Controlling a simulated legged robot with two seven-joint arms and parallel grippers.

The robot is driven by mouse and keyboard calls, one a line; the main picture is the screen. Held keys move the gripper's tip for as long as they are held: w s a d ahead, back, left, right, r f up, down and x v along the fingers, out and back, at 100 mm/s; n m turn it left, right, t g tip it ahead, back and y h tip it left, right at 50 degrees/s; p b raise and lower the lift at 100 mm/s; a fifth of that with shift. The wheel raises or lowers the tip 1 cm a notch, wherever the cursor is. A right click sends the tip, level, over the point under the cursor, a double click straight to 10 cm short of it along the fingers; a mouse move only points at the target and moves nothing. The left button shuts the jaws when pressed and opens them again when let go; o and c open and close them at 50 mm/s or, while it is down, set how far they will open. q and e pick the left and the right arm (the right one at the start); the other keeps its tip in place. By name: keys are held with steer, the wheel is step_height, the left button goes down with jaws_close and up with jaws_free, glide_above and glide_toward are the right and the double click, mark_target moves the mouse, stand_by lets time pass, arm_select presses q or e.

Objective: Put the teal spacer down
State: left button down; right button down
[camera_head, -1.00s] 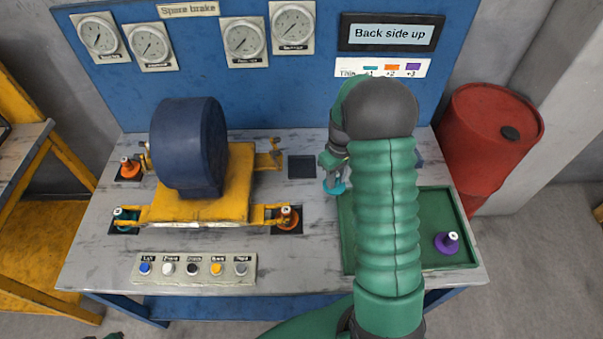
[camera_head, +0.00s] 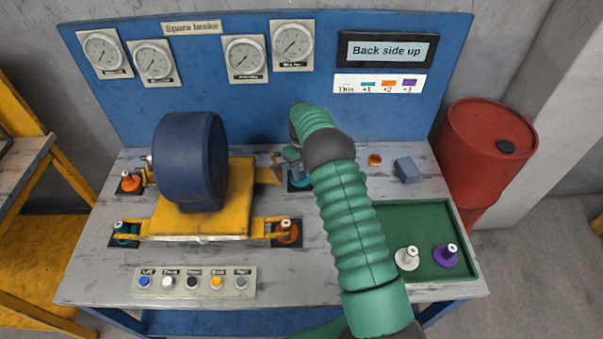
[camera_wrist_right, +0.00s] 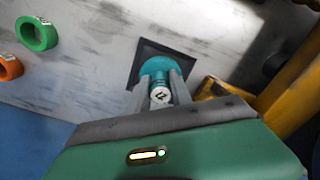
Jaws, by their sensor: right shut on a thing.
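The teal spacer (camera_wrist_right: 156,66) has a round teal flange and a white-topped stem marked with a dark symbol. In the right wrist view my right gripper (camera_wrist_right: 160,92) is shut on its stem. The flange is over the dark square pad (camera_wrist_right: 180,54) at the back right of the yellow motor plate. I cannot tell whether it touches the pad. In the head view the spacer (camera_head: 300,183) and the right gripper (camera_head: 294,165) are partly hidden by my right arm. My left gripper is not in view.
The blue motor (camera_head: 190,160) on its yellow plate (camera_head: 170,218) stands close to the left. Orange spacers (camera_head: 130,181) and another teal one (camera_head: 122,232) sit at other corners. The green tray (camera_head: 430,215) holds white (camera_head: 407,257) and purple (camera_head: 446,255) spacers. A blue block (camera_head: 407,170) lies behind it.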

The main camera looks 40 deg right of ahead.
mark_target(302, 168)
steer(key=shift+d+f, duration=0.1)
steer(key=shift+f, duration=0.3)
steer(key=c, duration=1.2)
jaws_free()
steer(key=shift+d+f, duration=0.1)
steer(key=shift+o, duration=0.2)
step_height(302, 168, up, 12)
steer(key=shift+r+p, duration=0.1)
steer(key=shift+p, duration=0.3)
steer(key=s+a+r+t, duration=0.1)
steer(key=s+a, duration=0.3)
steer(key=a, duration=0.5)
steer(key=s+a+r+t, duration=0.1)
steer(key=s+a, duration=0.3)
steer(key=a, duration=0.6)
steer(key=s+a+f+n, duration=0.1)
steer(key=s+a+f, duration=0.1)
steer(key=s+a, duration=0.7)
steer(key=shift+s+f+t, duration=0.2)
steer(key=shift+s+t, duration=0.1)
steer(key=shift+s, duration=1.8)
